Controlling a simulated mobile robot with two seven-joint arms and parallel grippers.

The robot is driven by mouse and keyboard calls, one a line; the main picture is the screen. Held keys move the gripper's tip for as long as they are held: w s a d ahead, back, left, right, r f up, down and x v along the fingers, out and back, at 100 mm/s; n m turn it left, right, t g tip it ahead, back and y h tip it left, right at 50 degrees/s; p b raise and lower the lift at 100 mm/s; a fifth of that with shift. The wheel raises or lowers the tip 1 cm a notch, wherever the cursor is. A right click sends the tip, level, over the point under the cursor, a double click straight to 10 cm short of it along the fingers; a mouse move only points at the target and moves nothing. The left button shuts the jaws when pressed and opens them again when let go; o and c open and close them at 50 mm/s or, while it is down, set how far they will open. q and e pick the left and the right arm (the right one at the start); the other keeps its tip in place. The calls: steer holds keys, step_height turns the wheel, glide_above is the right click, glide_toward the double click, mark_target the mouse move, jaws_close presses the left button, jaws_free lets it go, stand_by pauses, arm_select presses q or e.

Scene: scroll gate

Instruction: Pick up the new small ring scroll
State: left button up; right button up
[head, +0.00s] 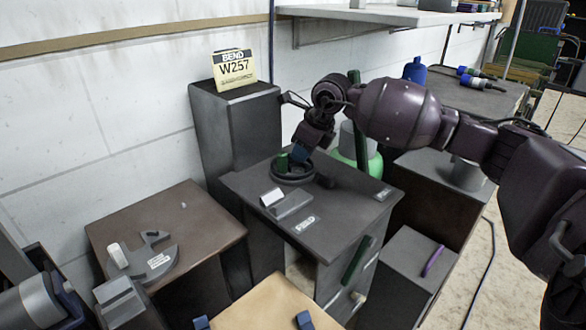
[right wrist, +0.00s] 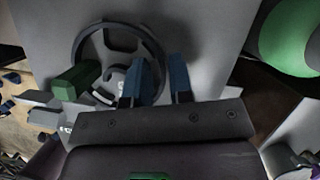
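A dark round ring fixture (head: 305,178) lies on top of the middle dark cabinet. In the right wrist view the ring (right wrist: 158,52) has spokes, and a small grey curved piece (right wrist: 113,77) shows inside it, partly hidden by a finger. I cannot tell which piece is the new small ring scroll.
A tall dark pedestal (head: 235,125) with a W257 sign stands behind. A grey hooked plate (head: 150,258) lies on the brown table. A green container (head: 362,160) stands behind the cabinet.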

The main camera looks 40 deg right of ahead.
steer(key=shift+r, duration=0.2)
jaws_close()
arm_select(q)
steer(key=shift+s+f, duration=0.1)
steer(key=shift+s, duration=0.15)
steer(key=shift+s+a+f, duration=0.1)
steer(key=shift+f, duration=0.05)
